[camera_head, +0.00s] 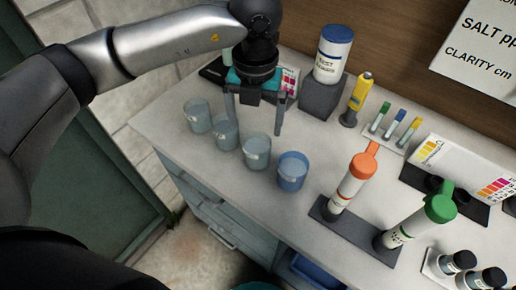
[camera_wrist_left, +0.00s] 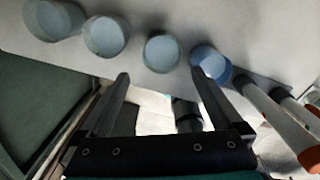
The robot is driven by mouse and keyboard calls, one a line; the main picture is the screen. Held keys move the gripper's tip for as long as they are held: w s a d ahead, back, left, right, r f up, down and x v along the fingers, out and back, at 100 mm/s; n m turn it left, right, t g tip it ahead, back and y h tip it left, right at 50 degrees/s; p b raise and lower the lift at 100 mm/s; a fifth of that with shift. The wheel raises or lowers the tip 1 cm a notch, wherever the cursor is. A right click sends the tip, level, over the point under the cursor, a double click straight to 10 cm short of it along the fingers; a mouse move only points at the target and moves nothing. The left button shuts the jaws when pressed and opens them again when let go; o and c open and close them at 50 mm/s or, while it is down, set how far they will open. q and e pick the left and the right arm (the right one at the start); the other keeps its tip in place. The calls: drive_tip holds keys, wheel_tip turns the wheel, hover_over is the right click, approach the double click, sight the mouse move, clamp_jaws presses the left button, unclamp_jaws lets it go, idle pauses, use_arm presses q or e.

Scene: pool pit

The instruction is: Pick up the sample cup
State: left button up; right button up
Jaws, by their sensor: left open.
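Several sample cups stand in a row on the pale counter. Three are pale grey-blue: a left one (camera_head: 197,116), a second (camera_head: 225,133) and a third (camera_head: 256,152); the cup at the right end (camera_head: 292,171) is deeper blue. Which is meant I cannot tell. My left gripper (camera_head: 256,126) is open and empty, fingers pointing down, above and behind the third cup in the head view. In the left wrist view, the third cup (camera_wrist_left: 162,53) shows just beyond the fingertips, between them, and the blue cup (camera_wrist_left: 211,63) is partly behind the right finger. My right gripper is not in view.
A blue-lidded jar (camera_head: 331,57) on a dark block and a yellow tester (camera_head: 357,96) stand behind. An orange-capped tube (camera_head: 352,183) and a green-capped tube (camera_head: 417,222) stand right of the cups. The counter's front edge runs close to the cups.

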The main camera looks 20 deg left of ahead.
use_arm(q)
approach(257, 151)
drive_tip(key=s, duration=0.2)
drive_tip(key=shift+s+d+f, duration=0.1)
drive_tip(key=shift+s+d, duration=0.05)
drive_tip(key=shift+s, duration=0.25)
drive_tip(key=shift+d+f, duration=0.15)
drive_tip(key=shift+f, duration=2.95)
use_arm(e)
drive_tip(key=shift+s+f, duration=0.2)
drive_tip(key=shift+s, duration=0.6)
use_arm(q)
drive_tip(key=shift+w+r, duration=0.1)
drive_tip(key=c, duration=1.4)
drive_tip(key=shift+c, duration=0.2)
